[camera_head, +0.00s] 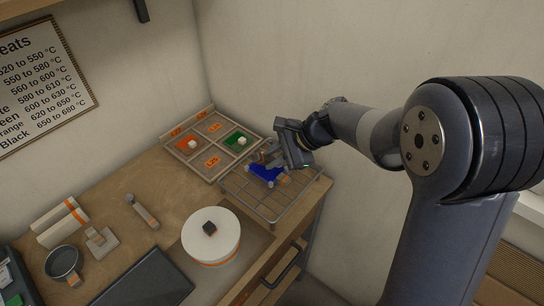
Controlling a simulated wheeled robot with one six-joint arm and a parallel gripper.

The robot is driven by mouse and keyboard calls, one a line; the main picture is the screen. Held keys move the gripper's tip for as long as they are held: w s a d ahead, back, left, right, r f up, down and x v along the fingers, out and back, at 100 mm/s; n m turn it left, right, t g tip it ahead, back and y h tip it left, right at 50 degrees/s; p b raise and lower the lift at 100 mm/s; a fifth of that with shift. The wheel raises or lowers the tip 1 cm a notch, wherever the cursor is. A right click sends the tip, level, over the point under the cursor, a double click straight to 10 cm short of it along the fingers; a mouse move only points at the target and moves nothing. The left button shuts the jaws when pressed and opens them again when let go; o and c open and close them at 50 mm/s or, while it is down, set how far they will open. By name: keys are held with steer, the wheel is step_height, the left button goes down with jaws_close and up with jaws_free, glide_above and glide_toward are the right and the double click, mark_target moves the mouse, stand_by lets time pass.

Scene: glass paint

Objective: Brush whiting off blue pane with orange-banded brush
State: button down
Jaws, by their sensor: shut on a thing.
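The blue pane (264,173) lies on the wire rack (262,207) at the right end of the bench, with an irregular outline. My gripper (285,165) is over the rack, close above the right part of the pane. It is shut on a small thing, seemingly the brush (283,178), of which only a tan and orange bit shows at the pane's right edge. The rest is hidden by the gripper. Small pale spots show at the pane's edges; I cannot tell whether they are whiting or whether the brush touches the glass.
A divided tray (212,161) with orange and green panes, each bearing a pale block, stands behind the rack. A white round pot (211,236) stands in front. A dark cup (63,263), a dark slab (145,279) and small tools lie left.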

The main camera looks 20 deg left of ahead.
steer(key=w+a+p, duration=0.1)
steer(key=w+a, duration=0.1)
steer(key=a, duration=0.4)
steer(key=shift+w+p, duration=0.3)
steer(key=shift+p, duration=0.1)
steer(key=shift+f+b, duration=0.25)
steer(key=shift+b, duration=0.05)
steer(key=shift+f, duration=0.25)
stand_by(0.7)
steer(key=shift+d, duration=0.15)
